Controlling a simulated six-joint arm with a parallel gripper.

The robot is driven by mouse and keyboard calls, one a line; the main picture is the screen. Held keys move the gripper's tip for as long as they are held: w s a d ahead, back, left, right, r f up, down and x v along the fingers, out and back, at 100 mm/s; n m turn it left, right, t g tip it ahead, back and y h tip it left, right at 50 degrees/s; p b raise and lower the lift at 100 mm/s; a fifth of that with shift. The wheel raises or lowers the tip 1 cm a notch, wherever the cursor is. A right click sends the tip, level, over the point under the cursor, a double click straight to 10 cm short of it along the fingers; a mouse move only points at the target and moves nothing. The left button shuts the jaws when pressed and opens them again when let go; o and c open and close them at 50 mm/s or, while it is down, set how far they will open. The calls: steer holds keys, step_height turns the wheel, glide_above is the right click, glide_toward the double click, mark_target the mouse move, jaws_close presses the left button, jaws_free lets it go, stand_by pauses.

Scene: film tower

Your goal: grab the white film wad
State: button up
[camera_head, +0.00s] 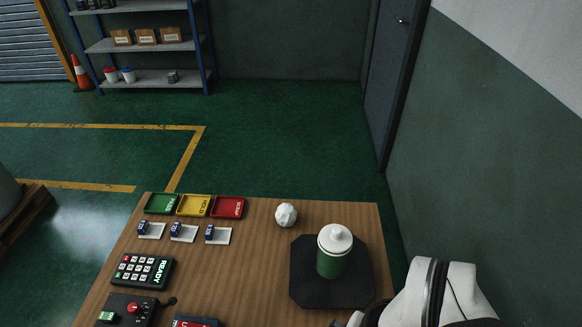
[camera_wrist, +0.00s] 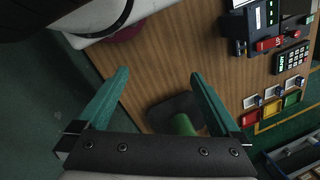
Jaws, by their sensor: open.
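The white film wad (camera_head: 286,215) is a small crumpled ball on the wooden table (camera_head: 265,275). It lies near the far edge, right of the red tray and just beyond the black mat. I do not see it in the wrist view. My gripper (camera_wrist: 159,75) shows there with its two green fingers spread wide and nothing between them but table beyond. In the head view my white arm is at the lower right, and the fingers cannot be made out.
A green bottle with a white lid (camera_head: 334,250) stands on the black mat (camera_head: 306,291), close to the wad. Green (camera_head: 161,203), yellow (camera_head: 194,205) and red (camera_head: 228,207) trays line the far left edge. A keypad (camera_head: 142,271) sits at the left.

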step_height(320, 180, up, 5)
steer(key=w+d+n+t+h, duration=0.25)
steer(key=w+n+h, duration=0.25)
steer(key=w+n, duration=0.35)
steer(key=w+d+n+t+h, duration=0.2)
steer(key=w+d+n+h, duration=0.2)
steer(key=w+n, duration=0.45)
steer(key=w+a+r+n+t, duration=0.1)
steer(key=w+a+n+t, duration=0.4)
steer(key=w+a+n, duration=0.45)
steer(key=w+a+f+n+t+y, duration=0.2)
steer(key=w+a+n+t+y, duration=0.25)
steer(key=a+n, duration=0.8)
glide_toward(289, 208)
steer(key=shift+s+a+f+g, duration=0.2)
steer(key=shift+s+a+f, duration=0.1)
steer(key=shift+s+a, duration=0.25)
steer(key=shift+s+a+f+g, duration=0.2)
steer(key=shift+s+a+f, duration=0.1)
steer(key=shift+s+a, duration=0.3)
steer(key=x, duration=1)
steer(key=d+x, duration=0.1)
steer(key=x, duration=0.5)
steer(key=shift+r, duration=0.2)
steer(key=c, duration=1.3)
